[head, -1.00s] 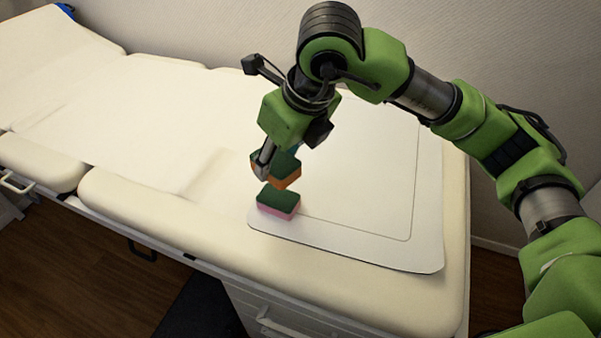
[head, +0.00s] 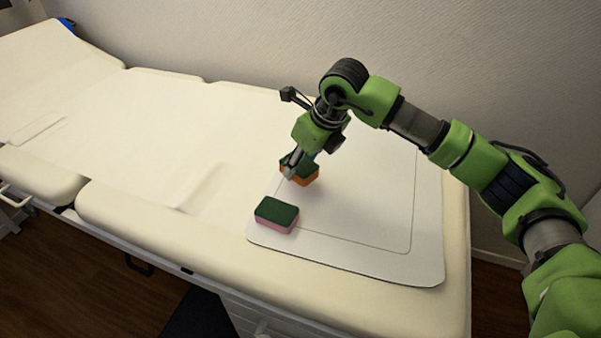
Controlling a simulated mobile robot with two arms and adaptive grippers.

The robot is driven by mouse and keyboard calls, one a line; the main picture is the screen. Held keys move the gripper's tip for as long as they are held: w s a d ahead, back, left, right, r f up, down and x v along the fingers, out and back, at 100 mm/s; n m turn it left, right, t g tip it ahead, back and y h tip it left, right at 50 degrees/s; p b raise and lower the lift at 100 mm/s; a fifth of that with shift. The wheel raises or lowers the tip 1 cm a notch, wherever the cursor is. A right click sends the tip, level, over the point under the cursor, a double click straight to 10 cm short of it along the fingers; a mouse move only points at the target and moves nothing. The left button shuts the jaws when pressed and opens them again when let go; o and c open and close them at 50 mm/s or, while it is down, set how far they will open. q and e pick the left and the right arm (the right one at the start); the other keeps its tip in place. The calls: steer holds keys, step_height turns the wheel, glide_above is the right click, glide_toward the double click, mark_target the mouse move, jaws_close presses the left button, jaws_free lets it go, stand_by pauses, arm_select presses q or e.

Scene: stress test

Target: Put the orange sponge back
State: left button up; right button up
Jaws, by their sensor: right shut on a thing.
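The orange sponge (head: 307,177), with a dark green top, is held in my right gripper (head: 295,172), which is shut on it. It is over the white mat, behind and right of the pink sponge; a small gap above the mat is hard to judge. The pink sponge (head: 277,216), also green on top, lies on the left front part of the white mat (head: 345,258). The gripper is clear of the pink sponge. My left gripper is not in view.
The mat lies on a cream padded couch (head: 140,218) beside a grey wall (head: 380,45). The right part of the mat is bare. A drawer unit (head: 255,318) is below the couch's front edge.

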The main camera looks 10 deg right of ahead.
mark_target(301, 173)
step_height(301, 173, down, 3)
steer(key=shift+r, duration=0.1)
steer(key=shift+f, duration=0.25)
steer(key=o, duration=1)
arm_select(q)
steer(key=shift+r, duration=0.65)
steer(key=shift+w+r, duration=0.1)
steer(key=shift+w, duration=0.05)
